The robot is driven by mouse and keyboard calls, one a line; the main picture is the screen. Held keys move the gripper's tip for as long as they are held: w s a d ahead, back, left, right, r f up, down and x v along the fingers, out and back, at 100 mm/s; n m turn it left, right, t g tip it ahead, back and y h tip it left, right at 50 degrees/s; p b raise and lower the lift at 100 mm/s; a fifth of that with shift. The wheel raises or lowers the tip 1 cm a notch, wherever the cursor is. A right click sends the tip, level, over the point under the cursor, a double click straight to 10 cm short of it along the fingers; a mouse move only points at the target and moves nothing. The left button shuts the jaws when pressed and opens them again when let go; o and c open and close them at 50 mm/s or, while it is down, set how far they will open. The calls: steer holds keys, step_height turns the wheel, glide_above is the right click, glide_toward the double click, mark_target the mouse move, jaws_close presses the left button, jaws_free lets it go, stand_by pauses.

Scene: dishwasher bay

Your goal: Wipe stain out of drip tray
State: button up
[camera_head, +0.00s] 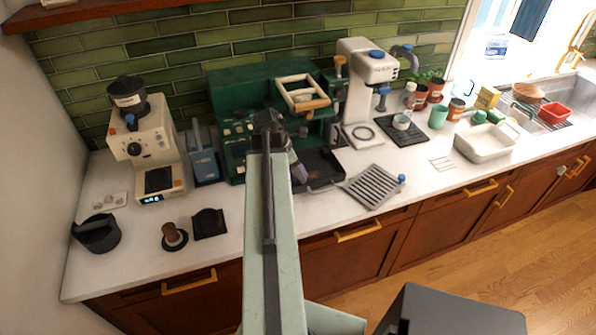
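The drip tray (322,181) is a dark, shallow, open tray at the front of the green espresso machine (228,95). Its left part is hidden by my arm. I cannot make out a stain in its dark inside. A slotted metal grate (373,188) lies on the counter to the right of the tray. My arm rises from the bottom centre and bends down at its far end. My gripper (299,173) is small and partly hidden, over the tray's left part. A purplish-grey piece shows there; I cannot tell whether it is held or whether the fingers are open.
A cream grinder (151,142) and a dark knock box (97,233) stand at left. A tamper (173,235) and black mat (209,223) lie at the front. A white coffee machine (371,65) stands right of the green one. A white basin (486,145) is farther right.

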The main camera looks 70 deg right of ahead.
steer(key=shift+f+b, duration=0.55)
steer(key=shift+f, duration=0.1)
steer(key=shift+s+d+r, duration=0.1)
steer(key=shift+s+d, duration=1.2)
steer(key=shift+s, duration=0.3)
